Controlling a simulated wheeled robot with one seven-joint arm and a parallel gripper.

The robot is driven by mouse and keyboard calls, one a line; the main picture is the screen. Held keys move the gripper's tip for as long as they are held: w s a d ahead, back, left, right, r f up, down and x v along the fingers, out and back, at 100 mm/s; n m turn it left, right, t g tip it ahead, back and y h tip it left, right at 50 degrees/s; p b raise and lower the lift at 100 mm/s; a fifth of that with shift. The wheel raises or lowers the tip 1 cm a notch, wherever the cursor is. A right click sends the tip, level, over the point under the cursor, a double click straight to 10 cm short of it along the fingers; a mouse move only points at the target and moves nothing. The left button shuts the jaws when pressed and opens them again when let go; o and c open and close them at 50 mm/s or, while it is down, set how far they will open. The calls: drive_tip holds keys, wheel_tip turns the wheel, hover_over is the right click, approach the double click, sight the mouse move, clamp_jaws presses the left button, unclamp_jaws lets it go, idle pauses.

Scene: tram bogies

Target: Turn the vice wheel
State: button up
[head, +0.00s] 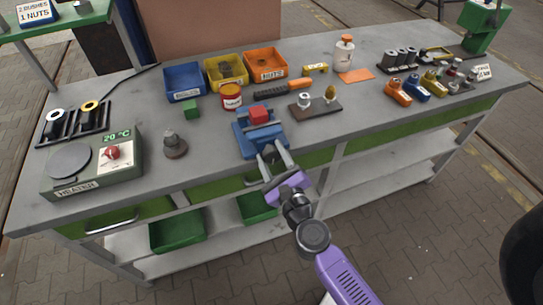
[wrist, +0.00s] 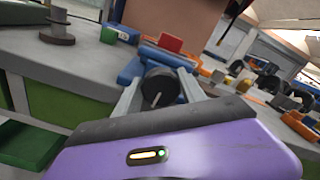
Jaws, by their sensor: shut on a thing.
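The blue vice (head: 256,129) stands at the front edge of the bench, with a red block (head: 258,114) at its top. Its dark round wheel (head: 269,152) faces me at the front; in the wrist view the wheel (wrist: 161,84) shows a thin pale handle pin. My gripper (head: 272,155) reaches in from the front with a finger on either side of the wheel. The fingers are shut on the wheel, which also shows between them in the wrist view. The contact at the fingertips is partly hidden.
A heater (head: 92,168) stands at the left of the bench (head: 215,165). Blue (head: 185,82), yellow (head: 226,72) and orange (head: 266,65) bins stand behind the vice. A red tin (head: 231,97) and a brown board (head: 316,108) are close by.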

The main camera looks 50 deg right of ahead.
drive_tip(key=shift+s+f+m, duration=0.1)
drive_tip(key=shift+m, duration=0.5)
drive_tip(key=o, duration=1.4)
drive_tip(key=b+v, duration=0.3)
drive_tip(key=v, duration=0.4)
drive_tip(key=shift+s+a, duration=0.2)
drive_tip(key=shift+s, duration=0.1)
